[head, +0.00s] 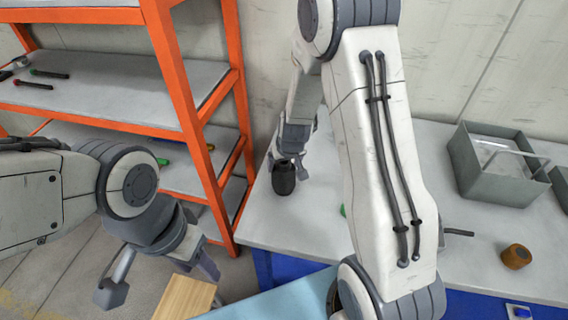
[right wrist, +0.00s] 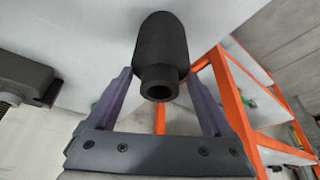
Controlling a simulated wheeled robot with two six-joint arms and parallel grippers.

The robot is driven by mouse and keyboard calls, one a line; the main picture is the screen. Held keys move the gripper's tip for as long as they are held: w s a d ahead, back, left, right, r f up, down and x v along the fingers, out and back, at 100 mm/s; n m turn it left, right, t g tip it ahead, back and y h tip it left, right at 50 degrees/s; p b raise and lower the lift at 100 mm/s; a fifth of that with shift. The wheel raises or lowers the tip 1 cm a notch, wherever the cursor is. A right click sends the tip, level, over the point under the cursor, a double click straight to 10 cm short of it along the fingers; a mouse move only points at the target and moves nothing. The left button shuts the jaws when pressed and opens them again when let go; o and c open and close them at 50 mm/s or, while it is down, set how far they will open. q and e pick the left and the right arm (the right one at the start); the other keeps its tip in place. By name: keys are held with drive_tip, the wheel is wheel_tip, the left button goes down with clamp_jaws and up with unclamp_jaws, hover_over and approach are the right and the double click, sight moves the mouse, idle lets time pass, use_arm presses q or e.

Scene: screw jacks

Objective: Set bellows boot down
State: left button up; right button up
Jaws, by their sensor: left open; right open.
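The black bellows boot (head: 284,179) stands upright on the white table near its left edge, as far as the head view shows. It also shows in the right wrist view (right wrist: 163,48), a dark cylinder with a narrower hollow neck facing the camera. My right gripper (head: 291,157) is at the boot, with its fingers on either side. In the right wrist view the fingers (right wrist: 162,92) are spread, with gaps between them and the boot. My left gripper (head: 160,276) is open and empty at the lower left, off the table.
A grey metal bin (head: 497,175) and a brown round part (head: 516,256) are on the table's right. An orange shelf rack (head: 190,110) stands close left of the table. A dark part with a threaded rod (right wrist: 22,82) shows in the wrist view. A wooden board (head: 184,299) lies low.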

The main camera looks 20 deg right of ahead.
drive_tip(key=p+v, duration=0.7)
drive_tip(key=v, duration=0.5)
drive_tip(key=s+a+r+n+g+y, duration=0.15)
drive_tip(key=s+a+r, duration=0.3)
drive_tip(key=a, duration=0.45)
drive_tip(key=s+a+r+n+g, duration=0.1)
drive_tip(key=s+a+r+n, duration=0.2)
drive_tip(key=s, duration=0.7)
drive_tip(key=s+a+r+n+g, duration=0.2)
drive_tip(key=s+r, duration=0.3)
drive_tip(key=s, duration=0.4)
drive_tip(key=shift+s+a+n, duration=0.4)
drive_tip(key=shift+a+n, duration=0.25)
drive_tip(key=shift+n, duration=0.2)
